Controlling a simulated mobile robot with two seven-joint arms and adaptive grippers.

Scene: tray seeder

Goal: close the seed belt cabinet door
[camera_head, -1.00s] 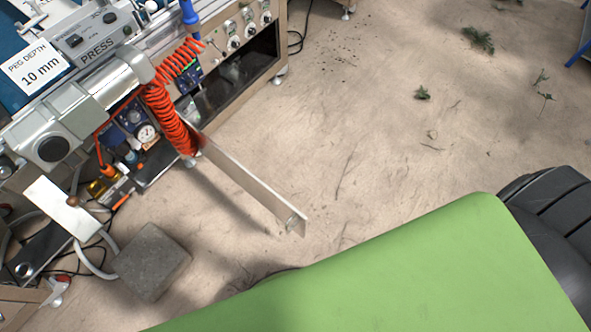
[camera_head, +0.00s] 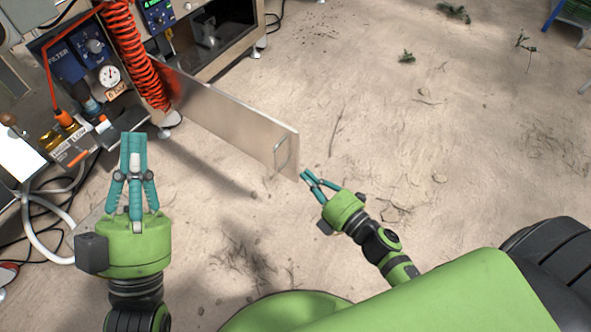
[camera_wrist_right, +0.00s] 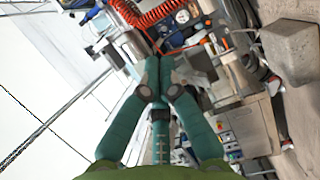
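The seed belt cabinet door (camera_head: 225,118) is a flat pale panel. It stands open in the head view, sticking out from the machine toward the lower right. A small bar handle (camera_head: 282,152) is near its free end. My right gripper (camera_head: 304,174) is just right of and below that end, apart from the handle in the picture; its fingers also show in the wrist view (camera_wrist_right: 160,62), drawn together with nothing seen between them. My left gripper (camera_head: 133,136) points up the picture, left of the door, fingers together and empty. The door is not clearly seen in the wrist view.
The cabinet (camera_head: 218,35) is at the top, with a coiled red hose (camera_head: 140,55) hanging by the door's hinge side. Gauges, fittings and cables crowd the left. A grey block (camera_wrist_right: 290,52) shows in the wrist view.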

